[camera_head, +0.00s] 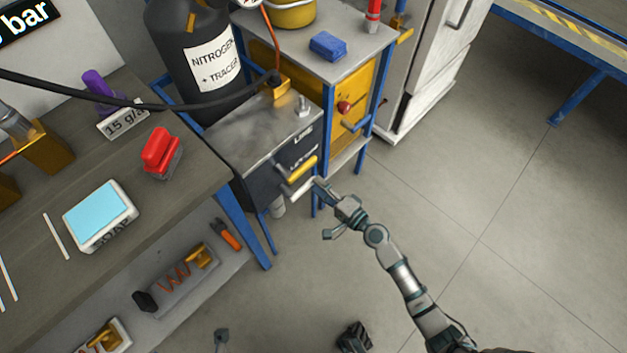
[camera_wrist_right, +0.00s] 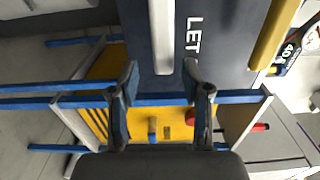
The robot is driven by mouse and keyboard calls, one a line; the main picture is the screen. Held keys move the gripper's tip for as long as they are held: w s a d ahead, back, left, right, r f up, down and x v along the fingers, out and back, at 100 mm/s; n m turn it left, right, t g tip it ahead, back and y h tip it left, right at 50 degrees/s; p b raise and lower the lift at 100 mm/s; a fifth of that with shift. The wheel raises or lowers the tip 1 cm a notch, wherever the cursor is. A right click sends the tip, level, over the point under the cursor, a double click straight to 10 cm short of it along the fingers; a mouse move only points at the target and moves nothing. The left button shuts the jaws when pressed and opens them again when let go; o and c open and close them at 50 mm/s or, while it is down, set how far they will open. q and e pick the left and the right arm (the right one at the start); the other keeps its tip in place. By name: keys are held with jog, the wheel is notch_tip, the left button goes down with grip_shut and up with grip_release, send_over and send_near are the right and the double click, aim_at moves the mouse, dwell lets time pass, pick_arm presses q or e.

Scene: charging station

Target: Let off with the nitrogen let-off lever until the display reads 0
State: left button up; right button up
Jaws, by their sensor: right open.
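A dark box stands beside the bench, with a grey metal top (camera_head: 255,140). A yellow lever (camera_head: 301,169) and a white lever (camera_head: 303,188) stick out of its front. In the right wrist view the white lever (camera_wrist_right: 162,38) points down between my fingertips, and the yellow lever (camera_wrist_right: 275,35) is at the right. A label starting "LET" (camera_wrist_right: 193,37) lies between them. My right gripper (camera_head: 323,208) is open and empty close to the white lever's end; contact is unclear. The display (camera_head: 25,18) is cut off; only "bar" reads clearly. A small grey piece at the bottom edge may be my left gripper.
A black nitrogen bottle (camera_head: 190,60) stands behind the box. A yellow cabinet with a red knob (camera_head: 344,107) stands beside it on a blue frame. The bench (camera_head: 60,170) carries a red stapler-like thing (camera_head: 160,152) and a soap box.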

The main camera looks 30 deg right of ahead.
jog(key=v, duration=0.8)
jog(key=shift+s+d, duration=0.3)
